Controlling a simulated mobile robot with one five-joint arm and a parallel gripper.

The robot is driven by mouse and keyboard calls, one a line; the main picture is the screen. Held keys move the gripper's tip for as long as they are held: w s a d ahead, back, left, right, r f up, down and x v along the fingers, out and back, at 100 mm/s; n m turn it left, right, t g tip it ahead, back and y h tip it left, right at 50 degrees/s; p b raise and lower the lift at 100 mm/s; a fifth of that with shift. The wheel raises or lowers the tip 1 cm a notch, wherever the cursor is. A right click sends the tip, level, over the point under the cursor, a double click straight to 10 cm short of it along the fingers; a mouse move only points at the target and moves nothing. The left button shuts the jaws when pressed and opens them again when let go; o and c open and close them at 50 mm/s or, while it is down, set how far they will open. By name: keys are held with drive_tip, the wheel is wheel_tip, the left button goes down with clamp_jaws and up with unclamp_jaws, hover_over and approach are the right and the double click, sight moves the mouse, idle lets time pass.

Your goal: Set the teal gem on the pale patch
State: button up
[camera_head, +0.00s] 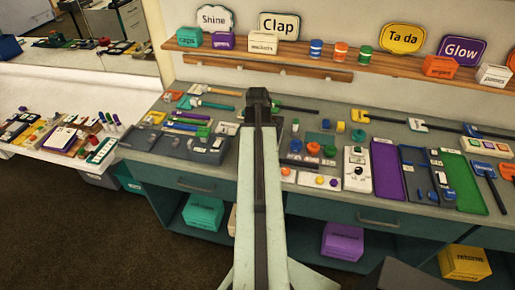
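My arm reaches away from me over the long grey counter (225,195), and my gripper (258,97) is the dark end of it, near the counter's back. Its fingers are not clear, so I cannot tell whether it is open or shut, or whether it holds anything. I cannot make out the teal gem for certain among the small coloured pieces right of my arm. The pale patch is not clearly distinguishable either. My arm hides a strip of the counter.
A grey compartmented tray (205,150) lies left of my arm. A white dial box (356,168), purple tray (387,170) and green panel (463,183) lie to the right. A wooden shelf (350,61) with boxes and signs runs above. Dark carpet (90,225) is clear at left.

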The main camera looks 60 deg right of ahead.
drive_tip(key=shift+f+b, duration=0.7)
drive_tip(key=shift+f, duration=0.05)
idle(1.2)
idle(0.3)
drive_tip(key=o, duration=1.2)
drive_tip(key=shift+o, duration=0.2)
drive_tip(key=shift+r, duration=0.15)
wheel_tip(320, 180, up, 8)
drive_tip(key=p, duration=0.8)
drive_tip(key=shift+w, duration=0.1)
